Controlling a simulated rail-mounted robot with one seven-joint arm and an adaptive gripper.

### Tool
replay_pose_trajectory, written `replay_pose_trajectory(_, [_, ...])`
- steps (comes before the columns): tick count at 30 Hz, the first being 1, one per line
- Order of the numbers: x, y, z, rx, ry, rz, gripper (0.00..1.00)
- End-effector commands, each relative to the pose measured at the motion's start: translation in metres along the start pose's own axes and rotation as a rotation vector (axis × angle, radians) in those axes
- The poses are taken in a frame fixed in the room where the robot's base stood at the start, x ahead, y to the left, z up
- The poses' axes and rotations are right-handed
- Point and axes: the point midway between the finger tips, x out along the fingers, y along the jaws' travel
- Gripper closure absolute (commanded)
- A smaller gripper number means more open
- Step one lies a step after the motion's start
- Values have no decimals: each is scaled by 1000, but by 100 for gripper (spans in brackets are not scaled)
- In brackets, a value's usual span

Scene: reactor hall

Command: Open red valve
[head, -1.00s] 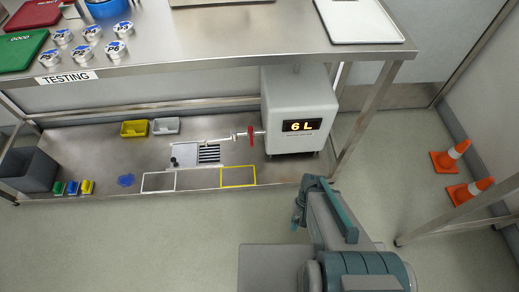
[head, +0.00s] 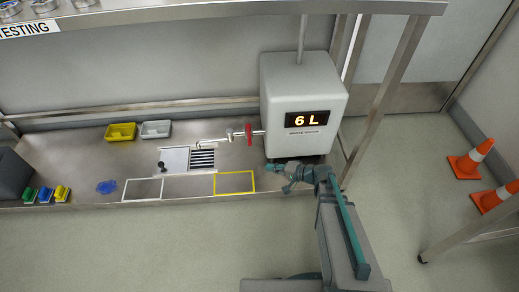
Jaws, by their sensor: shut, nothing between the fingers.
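The red valve (head: 249,134) is a small red handle on a thin horizontal pipe at the left side of a grey tank (head: 303,88). The tank's display (head: 307,118) reads "6 L". The pipe's spout (head: 207,141) ends to the left, above a slotted drain (head: 203,158). My gripper (head: 268,170) is in front of the tank's lower left corner, below and slightly right of the valve in the picture and apart from it. It points left and is shut and empty.
The lower shelf holds a yellow bin (head: 121,132), a grey bin (head: 156,129), a blue item (head: 106,187) and several small coloured items at left. A yellow outlined square (head: 234,192) lies near the shelf's front edge. A table leg (head: 385,95) stands right of the tank. Orange cones (head: 472,160) stand farther right.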

Motion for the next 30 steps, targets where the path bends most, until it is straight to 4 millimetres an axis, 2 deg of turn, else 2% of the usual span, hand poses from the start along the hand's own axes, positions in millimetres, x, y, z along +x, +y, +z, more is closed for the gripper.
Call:
replay_pose_trajectory(1, [3,-9,-15,-5,41,-53,100])
replay_pose_trajectory(3, [1,-27,-30,-9,91,-117,100])
replay_pose_trajectory(9, [-5,-50,-56,-23,198,-226,100])
replay_pose_trajectory(24, [-6,-52,-60,-73,226,-232,100])
replay_pose_trajectory(30, [6,-53,-62,-74,225,-232,100])
